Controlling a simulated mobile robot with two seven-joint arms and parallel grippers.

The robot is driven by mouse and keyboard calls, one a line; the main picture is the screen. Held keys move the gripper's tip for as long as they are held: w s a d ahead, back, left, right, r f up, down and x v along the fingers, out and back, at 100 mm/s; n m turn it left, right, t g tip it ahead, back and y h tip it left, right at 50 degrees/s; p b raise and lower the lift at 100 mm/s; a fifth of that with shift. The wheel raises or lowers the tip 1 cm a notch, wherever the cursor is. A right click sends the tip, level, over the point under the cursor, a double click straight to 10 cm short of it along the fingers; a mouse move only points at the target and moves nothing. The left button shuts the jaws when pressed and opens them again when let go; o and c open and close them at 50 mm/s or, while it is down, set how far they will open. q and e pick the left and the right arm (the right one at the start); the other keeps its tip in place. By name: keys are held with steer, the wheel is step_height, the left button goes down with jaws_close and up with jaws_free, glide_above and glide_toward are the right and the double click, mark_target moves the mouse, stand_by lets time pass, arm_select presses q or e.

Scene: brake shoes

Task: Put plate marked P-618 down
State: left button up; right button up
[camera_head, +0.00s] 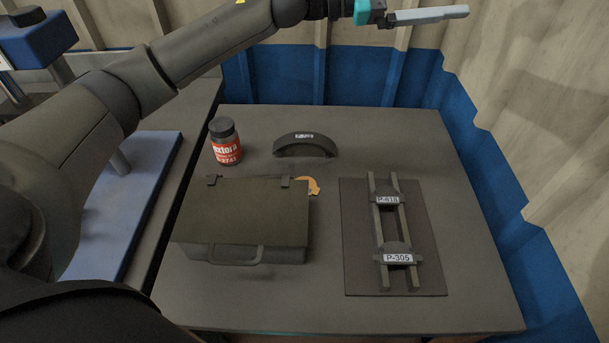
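The plate marked P-618 (387,200) sits across the two rails of a rack (374,226), near the rack's far end. A plate marked P-305 (399,258) sits on the same rails, nearer to me. The rack stands on a dark flat base (355,265) on the right of the table. My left gripper (440,14) is high at the top of the view, beyond the table's far edge and well apart from both plates. Its fingers show side-on, so whether they are open or shut cannot be told. My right gripper is not in view.
A curved brake shoe (304,147) with a small label stands at the back of the table (400,130). A dark jar with a red label (225,142) and a lidded toolbox (245,215) are on the left. An orange object (313,186) is partly hidden behind the toolbox.

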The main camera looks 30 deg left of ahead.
arm_select(q)
steer(key=w+a+r+n+t+y, duration=0.35)
steer(key=w+a+n+t, duration=0.2)
steer(key=n, duration=0.35)
steer(key=w+a+f+n+t+y+p, duration=0.1)
steer(key=w+a+f+n+y, duration=0.25)
steer(key=a+n+y, duration=0.5)
steer(key=w+a+f+n+t+y+p, duration=0.15)
steer(key=a+f+n+y, duration=0.35)
steer(key=n, duration=0.6)
steer(key=n+g+h, duration=0.3)
steer(key=n+g, duration=0.7)
steer(key=g, duration=0.7)
glide_above(302, 175)
steer(key=s, duration=0.2)
step_height(302, 175, down, 27)
steer(key=shift+s+r+p, duration=0.1)
steer(key=shift+s+p, duration=0.05)
steer(key=shift+p, duration=0.15)
steer(key=shift+b+x, duration=0.5)
steer(key=shift+x, duration=2.15)
steer(key=shift+s+a, duration=0.1)
steer(key=shift+s, duration=0.1)
